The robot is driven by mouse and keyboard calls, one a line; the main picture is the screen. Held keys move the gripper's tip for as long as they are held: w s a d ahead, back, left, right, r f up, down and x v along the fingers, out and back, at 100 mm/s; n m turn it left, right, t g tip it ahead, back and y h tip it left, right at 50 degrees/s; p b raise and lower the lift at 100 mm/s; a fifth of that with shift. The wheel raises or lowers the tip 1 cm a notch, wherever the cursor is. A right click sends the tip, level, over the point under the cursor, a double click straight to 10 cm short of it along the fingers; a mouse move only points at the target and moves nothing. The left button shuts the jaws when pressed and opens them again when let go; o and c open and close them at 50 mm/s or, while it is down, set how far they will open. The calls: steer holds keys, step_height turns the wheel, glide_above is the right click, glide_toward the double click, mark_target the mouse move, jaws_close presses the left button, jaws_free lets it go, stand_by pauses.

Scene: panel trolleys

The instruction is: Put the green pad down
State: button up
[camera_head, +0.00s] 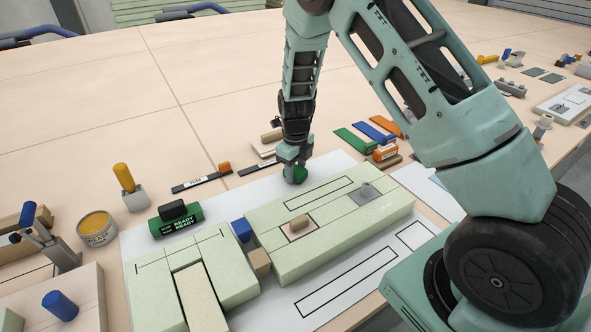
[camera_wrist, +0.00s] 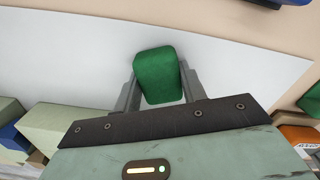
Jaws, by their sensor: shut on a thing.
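The green pad (camera_wrist: 157,76) is a small block with rounded edges, held between the two fingers of my gripper (camera_wrist: 160,84) in the wrist view. In the head view my gripper (camera_head: 297,170) points down beyond the far edge of the pale green panel, over the white sheet, with the green pad (camera_head: 299,174) at its tip. I cannot tell whether the pad touches the sheet. The white sheet (camera_wrist: 70,55) fills most of the wrist view around the pad.
The pale green panel (camera_head: 330,240) lies nearest my gripper, with a blue block (camera_head: 241,230) at its left end. A green READY box (camera_head: 177,222) stands left. Black strips (camera_head: 200,179) lie behind, and flat green, blue and orange pieces (camera_head: 376,131) lie to the right.

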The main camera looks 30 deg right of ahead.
mark_target(295, 169)
steer(key=o, duration=0.9)
steer(key=shift+o, duration=0.2)
step_height(295, 169, up, 12)
steer(key=s+a+r+n+y, duration=0.1)
steer(key=s+a+r+n, duration=0.2)
steer(key=s+a+n, duration=0.55)
steer(key=s+a+r+n+y, duration=0.1)
steer(key=s+a+r+n, duration=0.4)
steer(key=a+n, duration=0.5)
steer(key=s+a+n+h, duration=0.1)
steer(key=s+a+n, duration=0.1)
steer(key=s+n, duration=1.7)
steer(key=shift+r+n+p, duration=0.4)
steer(key=shift+n+p, duration=0.05)
steer(key=shift+n, duration=0.4)
